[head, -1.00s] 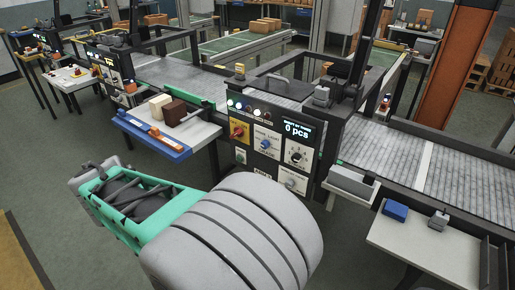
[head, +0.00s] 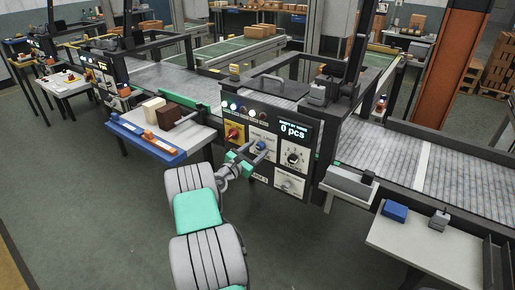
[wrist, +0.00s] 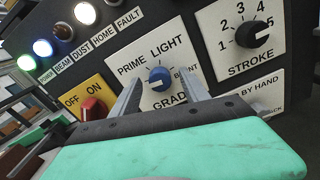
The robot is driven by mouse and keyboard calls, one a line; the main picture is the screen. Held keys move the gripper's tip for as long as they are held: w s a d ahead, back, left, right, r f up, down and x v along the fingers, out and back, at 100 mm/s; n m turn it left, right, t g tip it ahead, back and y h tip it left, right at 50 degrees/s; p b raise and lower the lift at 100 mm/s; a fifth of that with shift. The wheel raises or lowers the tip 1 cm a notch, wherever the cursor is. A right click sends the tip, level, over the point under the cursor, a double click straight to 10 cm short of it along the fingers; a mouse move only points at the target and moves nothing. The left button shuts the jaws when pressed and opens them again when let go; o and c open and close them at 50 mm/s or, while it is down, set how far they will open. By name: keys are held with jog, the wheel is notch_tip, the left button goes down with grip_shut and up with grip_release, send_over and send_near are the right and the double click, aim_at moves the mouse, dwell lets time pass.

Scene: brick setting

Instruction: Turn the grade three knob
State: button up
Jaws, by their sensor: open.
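The blue grade knob (wrist: 160,77) sits on a white plate (wrist: 145,54) lettered PRIME, LIGHT and partly hidden words including GRAD. A pale mark shows on its left side. It also shows in the head view (head: 261,146) on the dark control panel. My gripper (wrist: 160,84) is open, with one finger on each side of the knob in the wrist view. I cannot tell whether the fingers touch it or stop short. In the head view my gripper (head: 248,154) is right by the panel front.
A red OFF/ON switch (wrist: 93,109) on yellow is left of the knob. A black STROKE knob (wrist: 257,34) is to the right. A BY HAND plate (wrist: 255,92) is below it. A side table (head: 190,150) with blocks stands left of the panel.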

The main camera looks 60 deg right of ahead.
jog(key=shift+d, duration=0.5)
grip_shut()
